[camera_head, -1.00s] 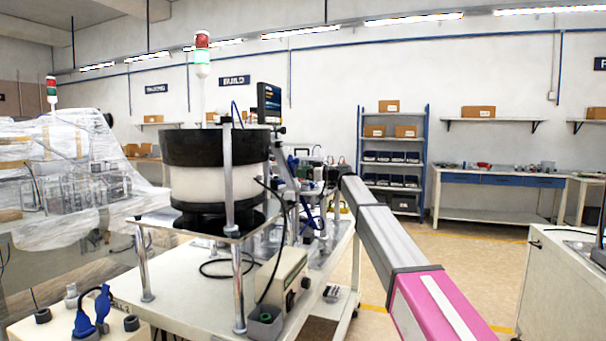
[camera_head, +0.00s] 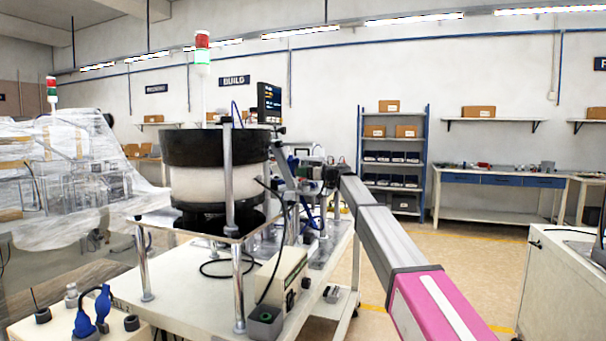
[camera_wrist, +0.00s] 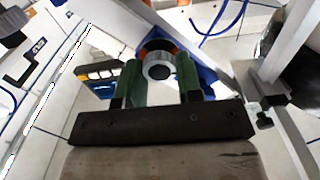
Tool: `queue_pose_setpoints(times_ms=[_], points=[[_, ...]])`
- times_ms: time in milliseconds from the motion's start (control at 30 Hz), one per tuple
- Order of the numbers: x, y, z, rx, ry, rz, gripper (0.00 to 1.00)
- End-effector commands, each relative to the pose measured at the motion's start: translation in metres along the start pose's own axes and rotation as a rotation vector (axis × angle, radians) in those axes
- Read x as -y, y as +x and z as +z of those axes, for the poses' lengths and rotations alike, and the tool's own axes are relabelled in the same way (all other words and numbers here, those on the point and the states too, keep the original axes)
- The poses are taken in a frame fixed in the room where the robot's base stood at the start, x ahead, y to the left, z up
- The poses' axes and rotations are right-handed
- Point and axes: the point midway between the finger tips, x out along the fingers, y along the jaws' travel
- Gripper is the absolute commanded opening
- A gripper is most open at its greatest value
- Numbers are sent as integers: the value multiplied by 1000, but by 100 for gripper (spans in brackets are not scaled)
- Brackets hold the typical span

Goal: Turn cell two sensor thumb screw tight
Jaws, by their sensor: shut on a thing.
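In the wrist view, a round grey knob with an orange part behind it, seemingly the sensor thumb screw (camera_wrist: 159,66), sits between the green fingers of my gripper (camera_wrist: 159,75). The fingers are shut on it from both sides. A blue bracket (camera_wrist: 208,78) lies just behind and beside the fingers. In the head view, my arm reaches from the lower right to the far side of the machine. The fingers and the screw are too small and covered to make out there.
A bowl feeder (camera_head: 214,170) stands on a white machine table (camera_head: 190,290). A control box (camera_head: 282,272) is at its front. In the wrist view, a grey post and clamp (camera_wrist: 262,95) stand close on the right, with blue tubing (camera_wrist: 215,25) above. The floor at right is clear.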

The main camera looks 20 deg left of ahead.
Motion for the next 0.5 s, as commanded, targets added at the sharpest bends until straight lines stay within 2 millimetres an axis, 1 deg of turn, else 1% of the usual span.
queue_pose_setpoints(times_ms=[167, 500], points=[[0, 0, 0, 0, 130, -1, 10], [-1, 0, 0, 1, 450, -1, 10]])
